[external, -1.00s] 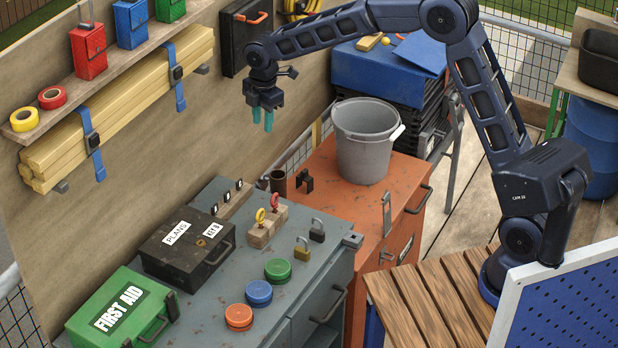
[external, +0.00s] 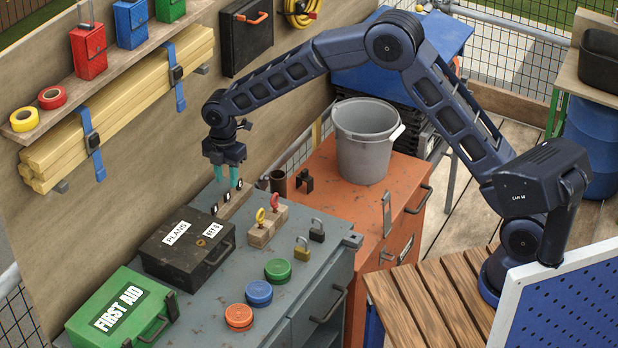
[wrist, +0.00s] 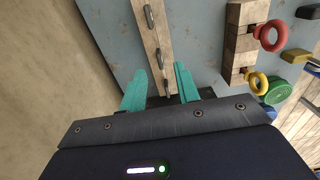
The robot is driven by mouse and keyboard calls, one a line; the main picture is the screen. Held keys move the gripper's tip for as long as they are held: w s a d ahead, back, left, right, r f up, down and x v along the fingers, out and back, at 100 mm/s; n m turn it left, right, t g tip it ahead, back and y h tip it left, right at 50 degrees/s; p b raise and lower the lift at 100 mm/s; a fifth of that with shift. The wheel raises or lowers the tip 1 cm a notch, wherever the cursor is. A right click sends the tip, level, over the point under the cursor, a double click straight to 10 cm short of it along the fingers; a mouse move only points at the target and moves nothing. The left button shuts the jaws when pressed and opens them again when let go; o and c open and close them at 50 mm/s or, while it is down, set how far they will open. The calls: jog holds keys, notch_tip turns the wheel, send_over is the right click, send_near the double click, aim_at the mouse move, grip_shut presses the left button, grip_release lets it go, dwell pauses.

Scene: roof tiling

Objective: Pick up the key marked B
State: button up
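A narrow wooden rack (external: 222,213) on the grey bench holds three small upright keys with dark-and-white tags; the one nearest the wall side (external: 239,184) is beside my fingertips. The letters are too small to read, so I cannot tell which is B. In the wrist view the rack (wrist: 152,40) shows the three keys edge-on, the closest one (wrist: 166,88) between my fingers. My gripper (external: 228,181) points down over the rack's far end. In the wrist view my gripper (wrist: 160,90) is open, its teal fingers on either side of the rack, holding nothing.
Wooden blocks (external: 262,234) with a yellow and a red ring-headed key stand right of the rack. A black PLANS case (external: 187,247), padlocks (external: 302,250), coloured discs (external: 258,293) and a green first-aid box (external: 122,307) share the bench. The wall (external: 130,150) rises close behind.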

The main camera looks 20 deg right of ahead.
aim_at(227, 192)
jog(key=shift+a+f, duration=0.1)
jog(key=shift+f, duration=2.7)
grip_shut()
